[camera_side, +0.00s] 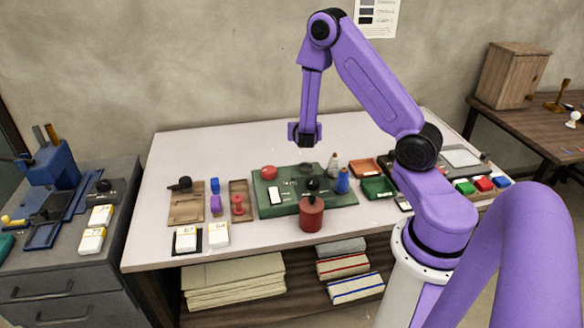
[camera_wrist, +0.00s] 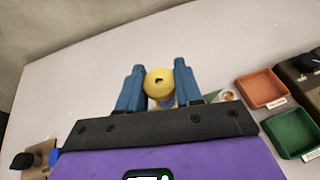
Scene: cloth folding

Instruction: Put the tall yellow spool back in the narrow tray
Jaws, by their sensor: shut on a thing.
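The yellow spool (camera_wrist: 159,85) is between the blue fingers of my gripper (camera_wrist: 159,88) in the wrist view, its round end with a centre hole facing the camera. My gripper is shut on it. In the side view my gripper (camera_side: 306,142) hangs above the back of the white table, and the spool is hidden there. A narrow brown tray (camera_side: 239,187) lies at the left centre of the table, to the left of and nearer than my gripper. A red spool (camera_side: 237,205) stands in that tray.
Right of the tray is a green board (camera_side: 275,209) with several items, and a dark red canister (camera_side: 311,215) before it. Left are purple and blue blocks (camera_side: 215,203) and a wider brown board (camera_side: 186,214). Orange (camera_side: 362,169) and green trays (camera_side: 378,189) lie right. The table's back left is clear.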

